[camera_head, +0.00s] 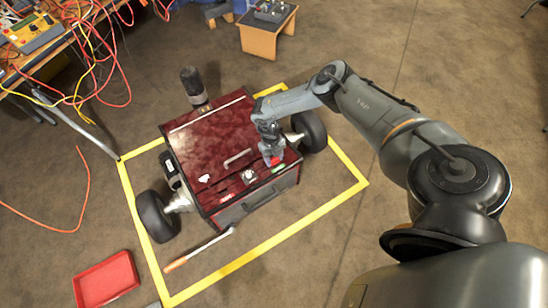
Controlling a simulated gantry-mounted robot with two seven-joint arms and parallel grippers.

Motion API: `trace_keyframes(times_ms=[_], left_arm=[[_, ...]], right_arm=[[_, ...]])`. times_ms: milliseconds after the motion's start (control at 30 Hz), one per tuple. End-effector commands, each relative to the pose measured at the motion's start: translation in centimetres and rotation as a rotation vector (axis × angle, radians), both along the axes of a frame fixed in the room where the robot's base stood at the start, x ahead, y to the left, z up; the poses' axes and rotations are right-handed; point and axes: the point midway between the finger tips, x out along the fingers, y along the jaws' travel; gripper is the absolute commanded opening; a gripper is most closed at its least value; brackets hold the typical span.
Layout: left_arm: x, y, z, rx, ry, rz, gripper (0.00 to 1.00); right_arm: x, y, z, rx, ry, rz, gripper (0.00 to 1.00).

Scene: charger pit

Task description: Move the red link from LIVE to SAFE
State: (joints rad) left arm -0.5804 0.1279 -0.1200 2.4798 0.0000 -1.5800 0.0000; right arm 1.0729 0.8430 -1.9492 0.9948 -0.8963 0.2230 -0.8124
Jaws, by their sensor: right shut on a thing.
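The dark red wheeled box (212,145) stands inside a yellow floor outline. On its top front strip are a red label (225,196), a round pale fitting (248,176) and a green label (279,168). My right gripper (273,160) comes down over the strip near the green label. It is shut on a small red piece, which I take to be the red link (275,161); the fingers hide most of it. I cannot tell whether the link touches the strip. The label words are too small to read. My left gripper is not in view.
An orange-handled bar (200,249) lies on the floor before the box. A red tray (105,280) is at the lower left. A bench (38,62) with tangled cables stands at upper left, a small wooden stand (267,32) at the back. The right floor is clear.

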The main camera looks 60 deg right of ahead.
Motion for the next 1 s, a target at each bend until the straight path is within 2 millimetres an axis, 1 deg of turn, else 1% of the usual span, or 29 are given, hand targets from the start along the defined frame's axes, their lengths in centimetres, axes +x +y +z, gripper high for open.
trace_keyframes(times_ms=[333, 367, 500, 533, 567, 867, 1000], left_arm=[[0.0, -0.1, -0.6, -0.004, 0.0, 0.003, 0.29], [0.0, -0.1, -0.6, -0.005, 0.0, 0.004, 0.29], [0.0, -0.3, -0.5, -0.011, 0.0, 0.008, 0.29], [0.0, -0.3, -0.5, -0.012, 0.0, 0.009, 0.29], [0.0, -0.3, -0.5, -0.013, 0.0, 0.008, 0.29], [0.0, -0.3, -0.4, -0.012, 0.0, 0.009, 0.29], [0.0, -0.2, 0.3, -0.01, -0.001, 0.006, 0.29]], right_arm=[[0.0, 0.0, -0.8, -0.001, 0.0, 0.0, 0.22], [0.0, 0.0, -0.8, -0.001, 0.0, 0.0, 0.54], [0.0, 0.0, -0.7, -0.001, 0.0, 0.0, 0.75], [0.0, 0.0, -0.7, -0.001, 0.0, 0.0, 0.8], [0.0, 0.0, -0.7, 0.0, 0.0, 0.0, 0.82], [0.0, 0.0, -0.5, 0.0, 0.0, 0.0, 0.82], [0.2, -0.1, 0.6, -0.001, -0.001, -0.001, 0.82]])
